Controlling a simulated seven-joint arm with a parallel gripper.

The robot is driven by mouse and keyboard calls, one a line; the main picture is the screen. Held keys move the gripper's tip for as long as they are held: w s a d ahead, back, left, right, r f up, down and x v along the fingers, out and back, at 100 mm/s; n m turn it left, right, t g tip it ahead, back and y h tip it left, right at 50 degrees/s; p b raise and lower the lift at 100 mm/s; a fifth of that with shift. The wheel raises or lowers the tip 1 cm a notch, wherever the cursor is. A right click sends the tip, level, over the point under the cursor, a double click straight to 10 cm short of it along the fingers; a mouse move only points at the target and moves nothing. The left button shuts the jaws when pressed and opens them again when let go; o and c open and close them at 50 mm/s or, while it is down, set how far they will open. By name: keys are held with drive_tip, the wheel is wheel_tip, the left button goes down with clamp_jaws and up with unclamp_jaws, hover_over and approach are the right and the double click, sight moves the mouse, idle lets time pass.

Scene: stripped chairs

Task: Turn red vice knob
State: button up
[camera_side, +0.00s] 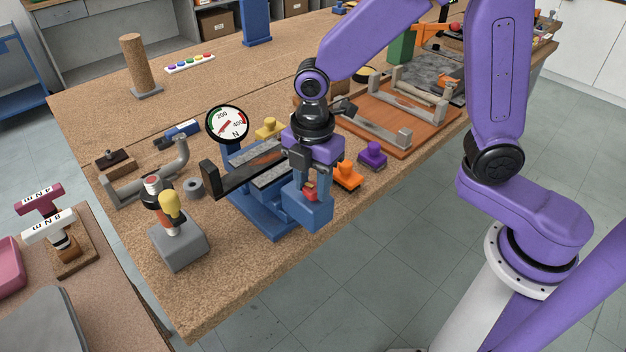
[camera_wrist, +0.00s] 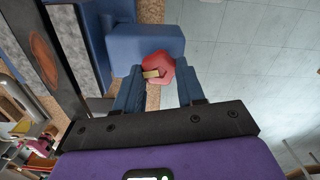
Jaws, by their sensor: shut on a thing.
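The red vice knob (camera_wrist: 161,66) sits at the end of the blue vice, with a small pale tab across its face in the wrist view. In the side view the red knob (camera_side: 310,190) is partly hidden by my fingers. The blue vice (camera_side: 262,215) stands near the table's front edge, with grey jaw strips and a dark bar along it. My gripper (camera_side: 309,187) points down over the vice's right end. In the wrist view my gripper's blue fingers (camera_wrist: 159,92) are on either side of the knob and shut on it.
A round dial gauge (camera_side: 228,124) stands behind the vice. An orange knob piece (camera_side: 347,177) and a purple one (camera_side: 372,155) are right of my gripper. A grey block with a yellow bulb-shaped knob (camera_side: 178,243) stands left.

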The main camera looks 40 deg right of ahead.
drive_tip(key=m, duration=0.5)
drive_tip(key=shift+s+m, duration=0.1)
drive_tip(key=shift+m, duration=0.2)
drive_tip(key=m, duration=1)
drive_tip(key=shift+m, duration=0.4)
drive_tip(key=m, duration=0.4)
drive_tip(key=shift+d+f+m, duration=0.1)
drive_tip(key=shift+m, duration=0.2)
drive_tip(key=o, duration=1)
drive_tip(key=shift+o, duration=0.2)
